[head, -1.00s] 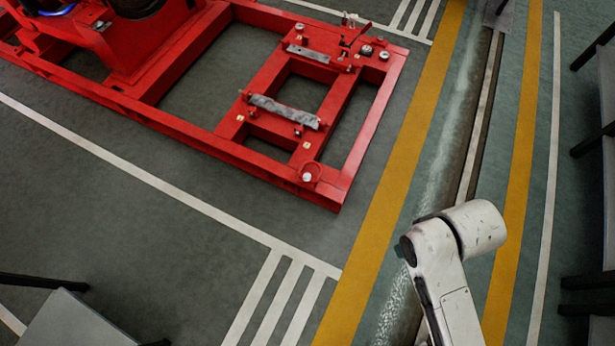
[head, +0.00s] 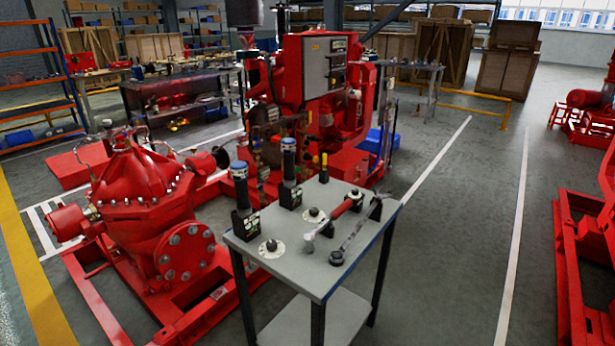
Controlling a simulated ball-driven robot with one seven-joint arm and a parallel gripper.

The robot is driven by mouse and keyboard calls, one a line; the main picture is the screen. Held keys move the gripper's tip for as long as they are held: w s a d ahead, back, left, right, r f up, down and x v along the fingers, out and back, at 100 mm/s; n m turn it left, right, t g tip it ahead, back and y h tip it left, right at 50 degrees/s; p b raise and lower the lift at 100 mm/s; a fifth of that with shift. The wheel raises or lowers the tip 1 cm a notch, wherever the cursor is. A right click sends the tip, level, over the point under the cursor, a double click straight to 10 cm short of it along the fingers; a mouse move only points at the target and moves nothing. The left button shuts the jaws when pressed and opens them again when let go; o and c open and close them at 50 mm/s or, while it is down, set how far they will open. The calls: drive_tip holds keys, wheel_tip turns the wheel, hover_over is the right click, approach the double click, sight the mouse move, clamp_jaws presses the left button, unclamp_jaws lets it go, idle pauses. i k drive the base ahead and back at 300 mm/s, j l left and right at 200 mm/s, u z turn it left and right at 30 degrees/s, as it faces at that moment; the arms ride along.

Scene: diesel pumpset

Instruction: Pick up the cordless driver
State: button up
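A small grey table (head: 255,232) stands in the middle foreground of the head view. Two similar upright black tools with blue and white tops and blocky black bases stand on it, one at its left edge (head: 241,195) and one at its back (head: 289,170). They look like cordless drivers, but the view is too small to be sure, and I cannot tell which one the task means. Both look upright and free, with nothing holding them. My gripper and arm are not in view now.
A red-handled tool (head: 335,216) and a long grey wrench (head: 358,238) lie on the table's right half, near round flanged pieces (head: 272,246). A red pump (head: 140,205) is close on the left, a red engine (head: 318,90) behind. Open floor (head: 450,230) lies to the right.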

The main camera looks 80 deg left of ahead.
sight(288, 145)
drive_tip(key=u, duration=2.1)
